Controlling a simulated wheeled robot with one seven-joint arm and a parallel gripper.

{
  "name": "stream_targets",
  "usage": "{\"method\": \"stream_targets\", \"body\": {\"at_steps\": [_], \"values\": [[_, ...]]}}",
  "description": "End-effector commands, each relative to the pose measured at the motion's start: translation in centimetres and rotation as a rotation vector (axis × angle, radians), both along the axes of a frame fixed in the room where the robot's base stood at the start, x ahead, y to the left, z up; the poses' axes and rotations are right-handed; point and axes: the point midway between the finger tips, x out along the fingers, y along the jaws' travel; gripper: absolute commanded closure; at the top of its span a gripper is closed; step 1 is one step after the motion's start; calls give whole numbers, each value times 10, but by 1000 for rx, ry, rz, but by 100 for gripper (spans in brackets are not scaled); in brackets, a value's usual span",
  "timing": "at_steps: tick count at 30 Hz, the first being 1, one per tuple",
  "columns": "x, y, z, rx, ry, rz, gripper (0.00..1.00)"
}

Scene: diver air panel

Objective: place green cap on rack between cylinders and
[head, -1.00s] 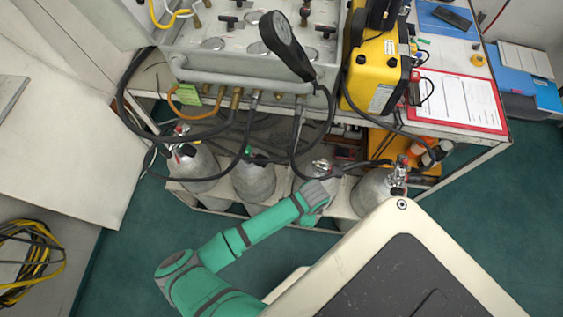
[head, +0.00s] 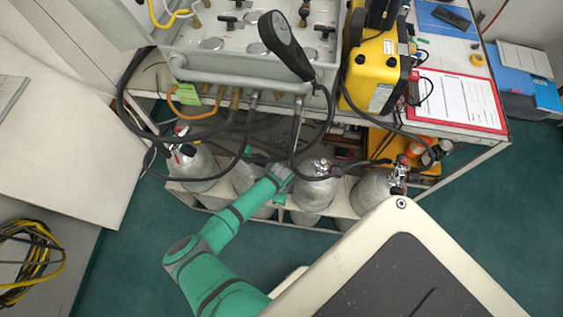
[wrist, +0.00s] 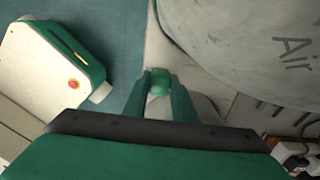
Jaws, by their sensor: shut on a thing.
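The green cap (wrist: 159,83) is between the fingertips of my gripper (wrist: 160,93), which is shut on it. In the wrist view, a grey cylinder marked "Air" (wrist: 260,45) is close on the right of the cap. In the head view, my wrist is by the gap between the second cylinder (head: 245,176) and the third cylinder (head: 315,188), partly covering the second. The first cylinder (head: 196,168) and fourth cylinder (head: 372,190) stand at either end of the rack (head: 330,211). I cannot tell whether the cap touches the rack.
Black hoses (head: 325,130) loop down from the panel (head: 225,35) to the cylinder valves, close above my wrist. A yellow case (head: 375,70) and a red clipboard (head: 458,100) are on the bench. Coiled yellow cable (head: 30,255) lies at the left.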

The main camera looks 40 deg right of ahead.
Motion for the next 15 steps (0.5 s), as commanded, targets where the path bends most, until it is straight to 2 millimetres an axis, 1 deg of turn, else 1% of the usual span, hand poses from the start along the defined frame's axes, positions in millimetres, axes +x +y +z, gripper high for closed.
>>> {"method": "stream_targets", "body": {"at_steps": [1,3,6,15], "values": [[-1,0,-9,1,2,1,96],[-1,1,-18,2,2,2,96],[0,1,-26,1,1,3,96],[0,1,-28,1,1,2,96]]}}
